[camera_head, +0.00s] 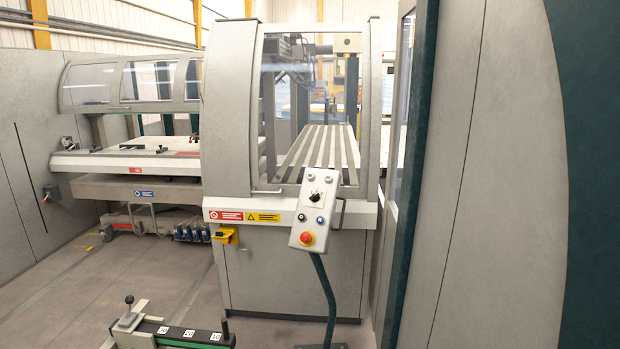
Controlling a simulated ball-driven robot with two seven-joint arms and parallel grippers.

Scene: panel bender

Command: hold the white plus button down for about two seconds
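A light grey control panel (316,208) stands on a dark bent post in front of the machine. The markings are too small to read, so I cannot tell which one is the white plus button. Neither of my grippers is in view, and nothing touches the panel.
The panel bender cabinet (270,270) with a clear window stands right behind the panel. A tall grey wall (480,200) closes off the right side. A low bar with a black-knobbed lever (130,318) stands at the lower left. The floor (120,265) at left is mostly open.

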